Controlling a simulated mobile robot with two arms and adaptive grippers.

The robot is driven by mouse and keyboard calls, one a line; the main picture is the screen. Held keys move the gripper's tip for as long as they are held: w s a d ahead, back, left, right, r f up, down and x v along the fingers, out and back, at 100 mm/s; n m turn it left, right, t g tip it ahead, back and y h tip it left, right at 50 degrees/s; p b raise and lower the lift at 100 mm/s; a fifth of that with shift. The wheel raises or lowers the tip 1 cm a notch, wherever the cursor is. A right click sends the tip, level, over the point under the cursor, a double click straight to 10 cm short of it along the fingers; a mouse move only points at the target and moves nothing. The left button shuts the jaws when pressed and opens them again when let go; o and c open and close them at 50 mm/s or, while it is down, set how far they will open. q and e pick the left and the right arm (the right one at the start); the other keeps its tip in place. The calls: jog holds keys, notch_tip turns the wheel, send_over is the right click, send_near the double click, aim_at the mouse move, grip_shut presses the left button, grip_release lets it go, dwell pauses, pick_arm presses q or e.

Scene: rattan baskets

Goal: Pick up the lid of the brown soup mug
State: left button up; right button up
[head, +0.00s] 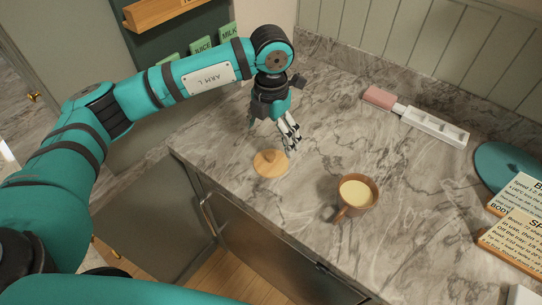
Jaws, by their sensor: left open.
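The brown soup mug (358,194) stands upright and uncovered on the marble counter, with pale yellow contents and its handle towards the lower left. A round light-wood lid (270,169) with a small knob lies flat on the counter, left of the mug and near the front edge. My left gripper (288,139) is open and empty, pointing down just above and behind the lid, with a visible gap to the knob in the picture. Its far finger is partly hidden. My right gripper is not in view.
A pink-and-white long holder (418,119) lies at the back of the marble counter (340,110). A teal round board (508,168) and printed cards (518,222) are at the right. Counter around the lid and mug is clear. Green labelled cards (203,46) stand behind my left arm.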

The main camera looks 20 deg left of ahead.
aim_at(271, 154)
pick_arm(q)
notch_tip(271, 154, down, 3)
jog(key=shift+w+p, duration=0.15)
jog(key=shift+p, duration=0.2)
jog(key=shift+f, duration=0.55)
jog(key=shift+f+p, duration=0.3)
jog(key=shift+p, duration=0.1)
notch_tip(271, 154, down, 4)
jog(key=shift+w+a+r+p, duration=0.1)
jog(key=shift+r+p, duration=0.1)
jog(key=shift+p, duration=0.75)
jog(key=shift+f, duration=0.55)
jog(key=c, duration=1.3)
jog(key=shift+o, duration=0.2)
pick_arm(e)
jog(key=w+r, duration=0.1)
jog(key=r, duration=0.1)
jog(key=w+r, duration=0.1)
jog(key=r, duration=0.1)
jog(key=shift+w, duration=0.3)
pick_arm(q)
jog(key=shift+r, duration=0.1)
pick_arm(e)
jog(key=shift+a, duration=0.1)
